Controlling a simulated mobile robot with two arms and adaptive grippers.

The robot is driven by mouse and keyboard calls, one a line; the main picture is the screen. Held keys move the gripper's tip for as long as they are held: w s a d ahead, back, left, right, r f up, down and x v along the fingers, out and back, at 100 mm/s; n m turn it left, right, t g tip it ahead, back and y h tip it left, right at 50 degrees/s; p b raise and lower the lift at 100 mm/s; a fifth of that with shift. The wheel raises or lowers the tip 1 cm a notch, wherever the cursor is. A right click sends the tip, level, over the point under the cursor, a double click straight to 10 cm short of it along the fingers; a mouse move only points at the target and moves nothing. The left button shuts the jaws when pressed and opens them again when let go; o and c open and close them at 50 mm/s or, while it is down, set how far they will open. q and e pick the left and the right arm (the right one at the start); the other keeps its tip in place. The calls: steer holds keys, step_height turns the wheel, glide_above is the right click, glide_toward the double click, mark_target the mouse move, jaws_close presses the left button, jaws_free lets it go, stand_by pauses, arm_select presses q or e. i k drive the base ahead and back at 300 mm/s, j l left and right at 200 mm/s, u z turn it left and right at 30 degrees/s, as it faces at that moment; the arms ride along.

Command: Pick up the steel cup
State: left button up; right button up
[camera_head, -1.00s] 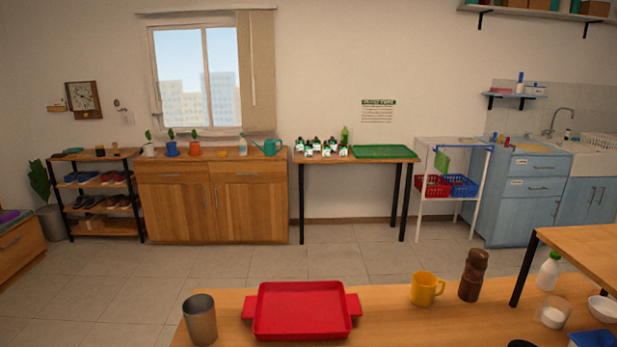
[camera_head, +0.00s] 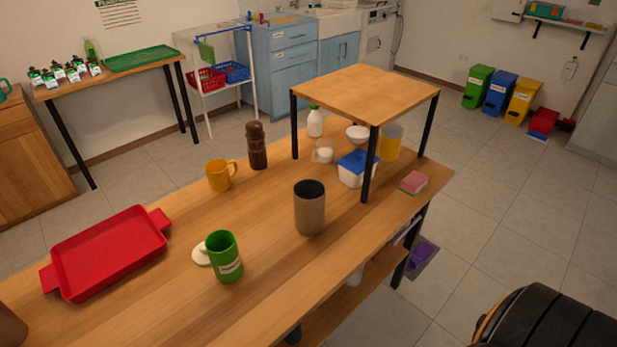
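A tall grey metallic cup (camera_head: 309,212) stands upright near the middle of the wooden table (camera_head: 180,295), with its dark opening facing up. Neither of my grippers is in view.
A red tray (camera_head: 108,256), yellow mug (camera_head: 220,177) and brown mill (camera_head: 256,148) stand farther back. A raised wooden shelf (camera_head: 365,92) with black legs stands to the right.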

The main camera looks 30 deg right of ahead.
mark_target(308, 194)
steer(key=z, duration=1.05)
